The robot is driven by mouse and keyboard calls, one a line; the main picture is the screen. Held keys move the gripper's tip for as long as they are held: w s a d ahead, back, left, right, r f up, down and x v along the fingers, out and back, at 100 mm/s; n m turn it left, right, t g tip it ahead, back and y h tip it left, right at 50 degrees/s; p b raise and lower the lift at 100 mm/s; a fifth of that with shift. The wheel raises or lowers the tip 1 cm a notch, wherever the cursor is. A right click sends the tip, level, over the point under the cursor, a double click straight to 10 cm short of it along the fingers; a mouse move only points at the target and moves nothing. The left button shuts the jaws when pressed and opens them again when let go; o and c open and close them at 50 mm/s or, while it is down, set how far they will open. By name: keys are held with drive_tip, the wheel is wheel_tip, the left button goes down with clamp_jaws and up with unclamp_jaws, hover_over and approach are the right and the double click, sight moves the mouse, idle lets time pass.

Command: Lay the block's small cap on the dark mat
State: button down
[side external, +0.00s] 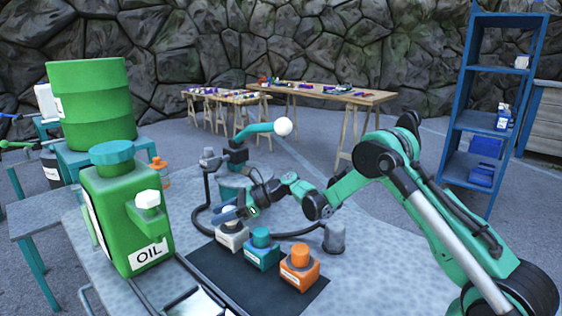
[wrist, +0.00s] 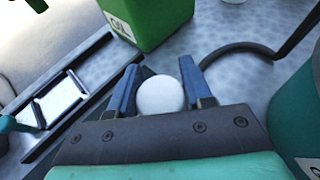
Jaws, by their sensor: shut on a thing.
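A big green block labelled OIL (side external: 135,225) stands on the grey table. It has a wide teal cap (side external: 112,153) on top and a small white cap (side external: 148,200) on its side spout. The dark mat (side external: 225,276) lies in front; a white-grey small bottle (side external: 232,238), a teal one (side external: 262,256) and an orange one (side external: 300,272) stand in a row along it. My gripper (side external: 230,212) is over the white-grey bottle. In the wrist view its blue fingers are shut on a round white cap (wrist: 160,95). Whether that cap still touches the bottle is hidden.
The green block also shows ahead in the wrist view (wrist: 152,18). A metal tray (wrist: 55,104) lies left of my gripper there. A dark hose (wrist: 240,48) curves over the table on the right. A teal lamp with a white bulb (side external: 283,126) stands behind my gripper.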

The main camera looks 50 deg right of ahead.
drive_tip(key=shift+f, duration=0.6)
drive_tip(key=shift+f, duration=0.2)
drive_tip(key=shift+c, duration=1.8)
unclamp_jaws()
